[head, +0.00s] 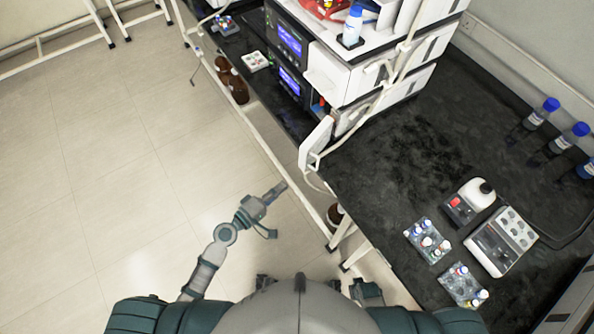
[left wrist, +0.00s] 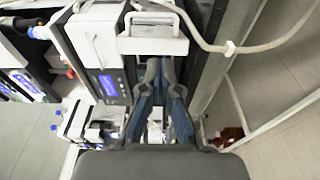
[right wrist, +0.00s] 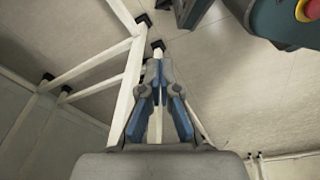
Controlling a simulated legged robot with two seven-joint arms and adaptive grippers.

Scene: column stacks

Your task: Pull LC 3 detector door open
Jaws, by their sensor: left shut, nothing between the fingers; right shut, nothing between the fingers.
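The LC stack (head: 350,75) stands on the black bench, with white modules piled up. At its lowest level, a white door panel (head: 317,143) juts out from the stack's near corner at an angle. In the left wrist view, a white bar handle (left wrist: 155,18) shows on a white panel ahead of the fingers. My left gripper (head: 283,187) is shut and empty, in front of the bench edge and apart from the panel in the head view. It also shows in the left wrist view (left wrist: 164,62). My right gripper (right wrist: 159,65) is shut and empty, pointing at the floor and bench legs.
White tubing (head: 375,100) hangs along the stack's side. Vial racks (head: 428,240), a small device (head: 503,240) and blue-capped bottles (head: 542,112) stand on the bench at right. Brown bottles (head: 236,88) are on the lower shelf. The floor (head: 120,150) at left is clear.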

